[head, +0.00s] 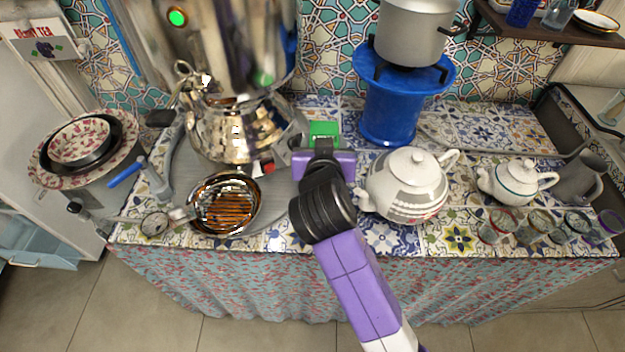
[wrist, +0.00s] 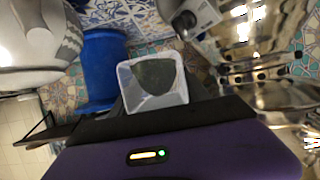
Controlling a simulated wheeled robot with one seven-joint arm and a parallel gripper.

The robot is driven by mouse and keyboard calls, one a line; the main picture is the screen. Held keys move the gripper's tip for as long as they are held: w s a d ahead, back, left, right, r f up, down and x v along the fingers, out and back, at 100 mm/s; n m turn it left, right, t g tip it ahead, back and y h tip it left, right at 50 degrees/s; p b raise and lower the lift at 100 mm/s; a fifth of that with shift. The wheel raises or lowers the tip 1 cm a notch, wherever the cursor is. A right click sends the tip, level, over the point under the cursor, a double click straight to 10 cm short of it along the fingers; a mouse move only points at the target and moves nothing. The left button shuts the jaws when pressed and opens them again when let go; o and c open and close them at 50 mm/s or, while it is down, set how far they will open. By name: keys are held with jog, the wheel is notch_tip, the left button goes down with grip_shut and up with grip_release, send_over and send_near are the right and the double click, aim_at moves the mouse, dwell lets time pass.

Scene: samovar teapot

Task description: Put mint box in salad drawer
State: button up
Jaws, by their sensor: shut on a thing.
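The mint box is a small clear container with dark green contents (wrist: 153,80). It also shows as a green patch in the head view (head: 323,129), just beyond my gripper (head: 322,145). My gripper is shut on the box and holds it between the steel samovar and the white teapot. I cannot tell whether the box touches the counter. A pale blue drawer (head: 45,238), which looks like the salad drawer, is low at the far left, beside a white cabinet or fridge. Part of it is cut off by the picture edge.
The samovar (head: 240,130) stands close left of my gripper, with a copper-coloured pan (head: 226,204) in front. The white teapot (head: 408,186) is close on the right, and a blue stand (head: 392,108) with a pot is behind. Stacked bowls (head: 82,143) stand at left.

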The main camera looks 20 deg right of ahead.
notch_tip(320, 180, down, 16)
jog(key=shift+f+b, duration=0.1)
jog(key=shift+b, duration=0.45)
jog(key=shift+f, duration=0.2)
jog(key=o, duration=1.4)
jog(key=shift+r, duration=0.1)
